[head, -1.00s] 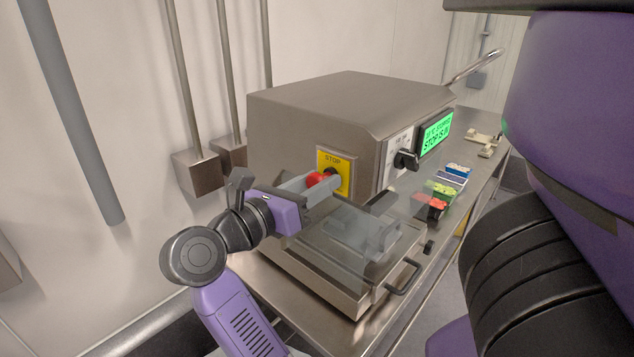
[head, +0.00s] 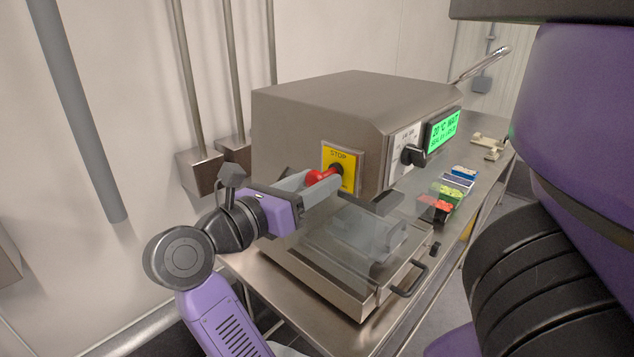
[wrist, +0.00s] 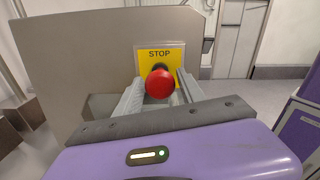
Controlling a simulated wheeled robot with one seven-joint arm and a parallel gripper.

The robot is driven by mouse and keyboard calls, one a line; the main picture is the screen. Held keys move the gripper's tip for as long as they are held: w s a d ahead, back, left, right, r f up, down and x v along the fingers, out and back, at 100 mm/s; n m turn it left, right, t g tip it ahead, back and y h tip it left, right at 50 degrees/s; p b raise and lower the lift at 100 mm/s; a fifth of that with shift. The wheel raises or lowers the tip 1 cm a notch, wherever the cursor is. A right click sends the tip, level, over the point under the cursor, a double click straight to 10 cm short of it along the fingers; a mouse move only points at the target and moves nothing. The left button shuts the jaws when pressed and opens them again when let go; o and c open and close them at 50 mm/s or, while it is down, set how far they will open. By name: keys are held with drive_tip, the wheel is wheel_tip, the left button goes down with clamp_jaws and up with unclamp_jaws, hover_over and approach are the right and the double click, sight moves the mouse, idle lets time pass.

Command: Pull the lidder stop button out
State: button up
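The lidder stop button (head: 318,177) is a red mushroom knob on a yellow STOP plate (head: 347,157) on the steel lidder's side. It stands out from the plate, with part of its stem showing. In the wrist view the red knob (wrist: 160,83) sits between the two grey fingers, below the word STOP. My gripper (head: 316,185) reaches in from the left with one finger on each side of the knob and looks shut on it. The exact finger contact is partly hidden. The green display (head: 443,130) shows a line that reads like "20 °C WAIT".
A black knob (head: 413,155) is on the lidder's front panel. A clear guard covers the metal tray (head: 322,286) below my gripper. Several small coloured packs (head: 452,190) lie on the steel table at the right. The wall and vertical pipes are close on the left.

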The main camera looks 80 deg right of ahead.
sight(312, 184)
drive_tip(key=shift+o, duration=0.7)
drive_tip(key=b+v, duration=0.2)
drive_tip(key=v, duration=0.4)
drive_tip(key=shift+w+a+f, duration=0.1)
drive_tip(key=shift+w, duration=0.05)
drive_tip(key=shift+v, duration=0.75)
